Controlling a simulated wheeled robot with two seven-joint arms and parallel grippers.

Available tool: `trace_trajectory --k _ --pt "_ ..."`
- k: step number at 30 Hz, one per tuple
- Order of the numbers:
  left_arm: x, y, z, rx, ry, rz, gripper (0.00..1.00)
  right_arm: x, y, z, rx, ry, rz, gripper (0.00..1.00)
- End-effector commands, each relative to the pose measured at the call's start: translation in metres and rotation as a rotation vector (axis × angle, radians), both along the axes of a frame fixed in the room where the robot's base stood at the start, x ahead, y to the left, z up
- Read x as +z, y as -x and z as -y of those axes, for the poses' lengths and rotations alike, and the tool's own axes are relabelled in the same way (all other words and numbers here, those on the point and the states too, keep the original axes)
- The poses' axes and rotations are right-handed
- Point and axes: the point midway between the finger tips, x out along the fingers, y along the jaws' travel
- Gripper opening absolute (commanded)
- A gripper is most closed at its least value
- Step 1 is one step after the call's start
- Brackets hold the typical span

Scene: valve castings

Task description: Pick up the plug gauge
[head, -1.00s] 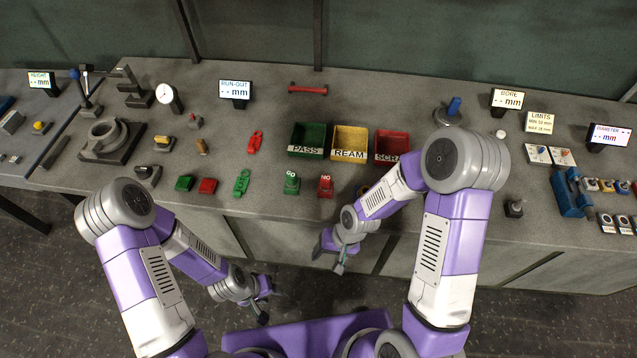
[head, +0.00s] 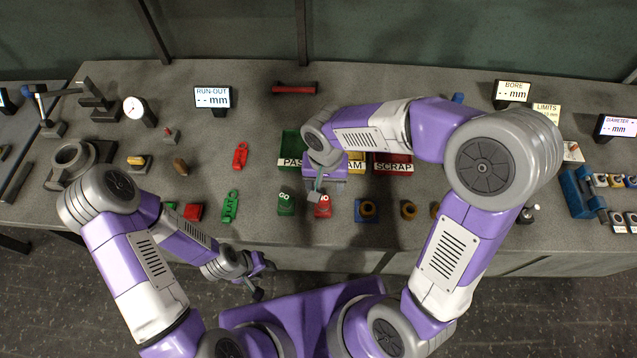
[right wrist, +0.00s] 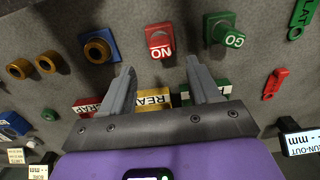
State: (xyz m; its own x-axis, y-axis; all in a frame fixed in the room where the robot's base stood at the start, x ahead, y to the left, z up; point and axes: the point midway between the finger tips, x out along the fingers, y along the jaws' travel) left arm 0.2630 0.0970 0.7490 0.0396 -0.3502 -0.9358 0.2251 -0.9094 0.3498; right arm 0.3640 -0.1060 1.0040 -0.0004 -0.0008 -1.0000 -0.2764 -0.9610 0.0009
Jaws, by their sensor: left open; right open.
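No piece is labelled as the plug gauge, so I cannot tell for sure which it is. The likeliest are the round-faced pieces on small blocks: a green one marked GO (head: 286,202) and a red one marked NO (head: 323,208). In the right wrist view, NO (right wrist: 160,42) lies just past and between my fingertips, and GO (right wrist: 224,30) is to its right. My right gripper (head: 317,189) is open and empty above the bench by NO, partly covering it; its spread fingers show in the right wrist view (right wrist: 162,78). My left gripper (head: 260,283) is open, off the bench's front edge.
PASS (head: 290,162), REAM and SCRAP (head: 394,166) bins stand behind my right gripper, partly hidden by my arm. Green (head: 230,206) and red (head: 240,156) tags lie left. A red bar (head: 295,88) is at the back.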

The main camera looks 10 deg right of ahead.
Motion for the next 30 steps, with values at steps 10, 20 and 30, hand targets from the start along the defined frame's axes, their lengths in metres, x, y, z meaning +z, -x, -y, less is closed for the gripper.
trace_trajectory --k 10,20,30 --pt "-0.009 0.001 0.000 0.001 0.000 -0.001 0.43 -0.041 0.001 -0.001 0.000 0.000 -0.006 0.62" --pt "-0.016 0.000 0.000 0.001 0.000 -0.001 0.43 -0.076 0.000 -0.002 0.000 -0.001 -0.003 0.62" --pt "-0.015 0.000 0.000 0.000 0.000 -0.001 0.43 -0.075 0.000 -0.002 0.000 -0.001 -0.002 0.39"
